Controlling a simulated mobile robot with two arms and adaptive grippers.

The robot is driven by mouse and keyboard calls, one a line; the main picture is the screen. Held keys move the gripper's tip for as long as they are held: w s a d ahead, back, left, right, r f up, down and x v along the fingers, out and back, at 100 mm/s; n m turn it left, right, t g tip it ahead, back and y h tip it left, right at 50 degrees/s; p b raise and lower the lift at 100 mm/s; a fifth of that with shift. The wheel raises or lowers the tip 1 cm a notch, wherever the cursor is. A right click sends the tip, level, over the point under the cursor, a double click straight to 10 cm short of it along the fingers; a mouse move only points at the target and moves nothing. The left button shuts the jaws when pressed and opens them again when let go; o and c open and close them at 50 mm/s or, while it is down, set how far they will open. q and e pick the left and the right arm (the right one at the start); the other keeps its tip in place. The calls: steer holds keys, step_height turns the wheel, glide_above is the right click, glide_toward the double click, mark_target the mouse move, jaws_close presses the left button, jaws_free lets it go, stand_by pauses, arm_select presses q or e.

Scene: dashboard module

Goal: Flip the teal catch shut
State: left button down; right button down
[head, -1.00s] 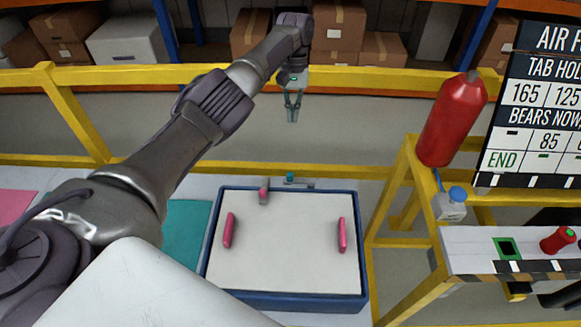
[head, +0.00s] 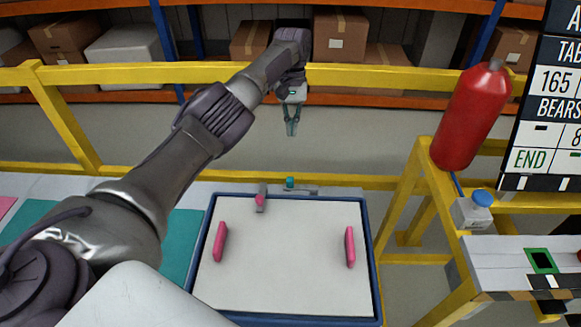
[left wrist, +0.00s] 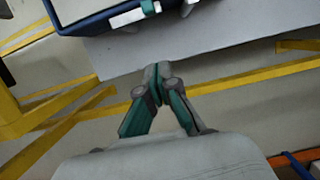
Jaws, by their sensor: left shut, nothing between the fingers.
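The teal catch (head: 290,183) is a small teal piece on a grey bar at the back edge of the blue-rimmed tray-like case (head: 372,262) in the head view. In the left wrist view a teal piece (left wrist: 150,7) shows at the top edge beside a white part. My left gripper (head: 292,132) is shut and empty, beyond the back edge of the case and apart from the catch. In the left wrist view its fingertips (left wrist: 158,72) meet, pointing toward the case. My right gripper is not in view.
Two pink handles (head: 220,242) lie on the white lid, and a pink-tipped grey latch (head: 260,200) is left of the catch. A yellow rail (head: 130,171) runs behind.

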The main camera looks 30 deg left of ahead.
arm_select(q)
steer(key=s+d+f+p, duration=0.2)
steer(key=s+f+p, duration=0.3)
steer(key=f, duration=0.4)
steer(key=shift+s+d+f+p, duration=0.15)
steer(key=shift+s+d+p, duration=0.2)
